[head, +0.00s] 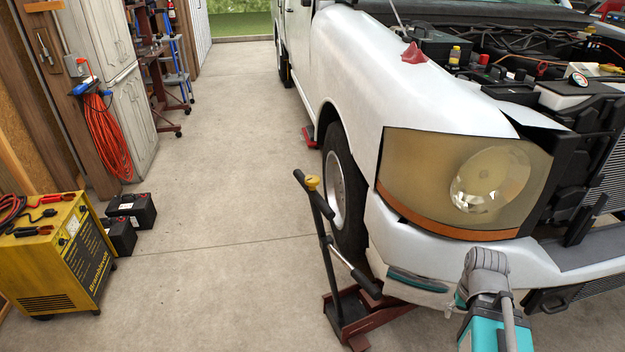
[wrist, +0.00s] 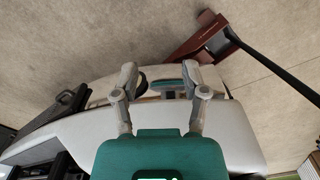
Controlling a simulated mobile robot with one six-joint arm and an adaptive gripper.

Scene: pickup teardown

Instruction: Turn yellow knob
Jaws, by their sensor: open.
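The yellow knob (head: 312,183) sits near the top of the dark T-shaped handle (head: 326,237) of a red floor jack (head: 374,325). The jack stands on the floor by the truck's front wheel. My gripper (wrist: 160,76) is open and empty in the wrist view, with its two grey fingers apart. In the head view my teal and grey arm end shows at the lower right, in front of the bumper and well to the right of the knob. The wrist view shows the jack and part of its handle at the upper right, but I cannot see the knob there.
The white truck (head: 440,95) with its hood open fills the right side. Its headlight (head: 460,182) and bumper are near my arm. A yellow charger (head: 62,250) and black batteries (head: 130,210) stand at left. The floor between them and the jack is clear.

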